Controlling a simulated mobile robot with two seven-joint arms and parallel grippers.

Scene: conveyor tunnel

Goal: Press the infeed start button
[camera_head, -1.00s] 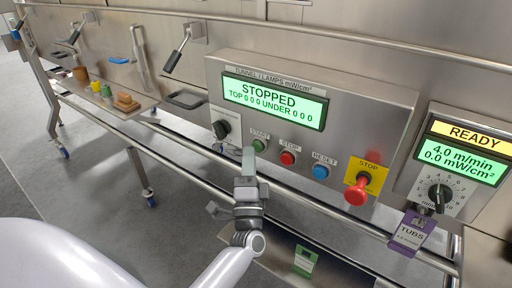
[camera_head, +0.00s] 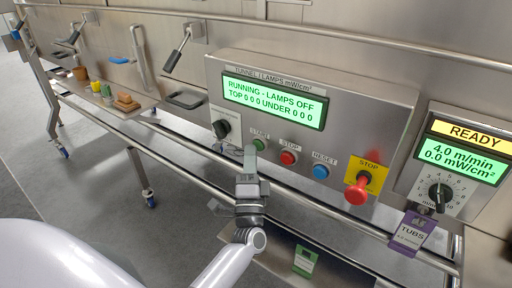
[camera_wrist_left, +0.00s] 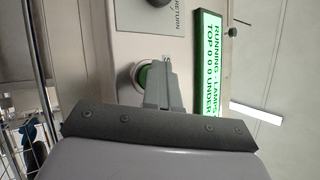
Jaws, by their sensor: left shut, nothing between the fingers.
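The green start button (camera_head: 258,144) is on the steel control panel (camera_head: 372,108), left of a red stop button (camera_head: 288,158) and a blue reset button (camera_head: 321,171). My left gripper (camera_head: 250,154) is shut and empty, its fingertips right at the start button. In the left wrist view the shut fingers (camera_wrist_left: 163,70) overlap the right part of the green button (camera_wrist_left: 145,76); contact itself is hard to tell. The panel display (camera_head: 274,98) reads "RUNNING - LAMPS OFF, TOP 0 0 0 UNDER 0 0 0". My right gripper does not show.
A red mushroom stop (camera_head: 357,191) on a yellow plate sticks out at the panel's right. A black selector knob (camera_head: 221,128) is left of the start button. A rail runs below the panel. A second box (camera_head: 460,165) reads "READY". A shelf (camera_head: 118,110) with small items is at left.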

